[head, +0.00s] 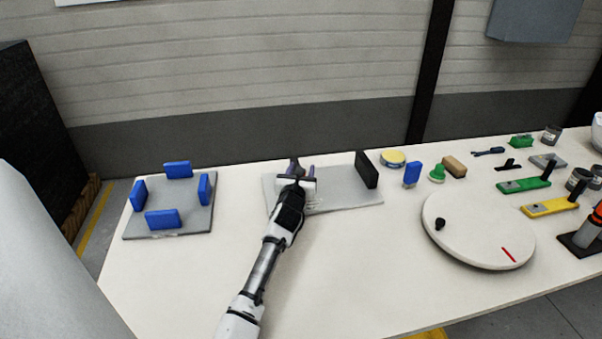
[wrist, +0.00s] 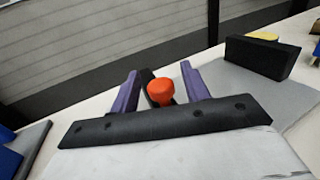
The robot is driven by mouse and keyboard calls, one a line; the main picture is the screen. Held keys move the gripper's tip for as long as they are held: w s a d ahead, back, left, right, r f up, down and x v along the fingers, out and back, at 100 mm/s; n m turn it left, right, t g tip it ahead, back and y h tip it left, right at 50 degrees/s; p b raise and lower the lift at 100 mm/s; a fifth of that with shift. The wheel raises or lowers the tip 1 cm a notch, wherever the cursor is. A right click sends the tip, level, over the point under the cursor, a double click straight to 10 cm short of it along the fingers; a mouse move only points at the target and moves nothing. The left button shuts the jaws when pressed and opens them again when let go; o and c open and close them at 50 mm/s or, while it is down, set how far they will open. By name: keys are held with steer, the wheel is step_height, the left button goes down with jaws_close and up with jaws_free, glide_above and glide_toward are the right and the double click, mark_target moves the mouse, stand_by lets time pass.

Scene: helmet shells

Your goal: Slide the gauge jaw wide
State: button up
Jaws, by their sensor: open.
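The gauge is a grey plate (head: 345,192) lying flat on the table, with a black block (head: 366,170) standing near its right end; the block also shows at the upper right of the wrist view (wrist: 262,57). An orange-red knob (wrist: 161,93) shows in the wrist view, with a dark piece (wrist: 146,76) just behind it, which looks like the other jaw, mostly hidden. My gripper (head: 302,170) is over the plate's left part. Its purple fingers (wrist: 160,85) are open, one on each side of the knob, with small gaps visible. In the head view my gripper hides the knob.
A grey board (head: 167,222) with several blue blocks stands at the left. A white round turntable (head: 478,228) with a black knob and red mark is at the right. Several small tools and tins lie at the far right. The table's front middle is clear.

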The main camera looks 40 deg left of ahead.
jaws_close()
steer(key=s+a, duration=0.3)
steer(key=s, duration=0.1)
steer(key=shift+s+a, duration=0.15)
steer(key=shift+a, duration=0.25)
steer(key=shift+s+a+f, duration=0.1)
jaws_free()
steer(key=shift+s+a, duration=0.1)
steer(key=shift+s, duration=0.05)
steer(key=shift+d, duration=0.2)
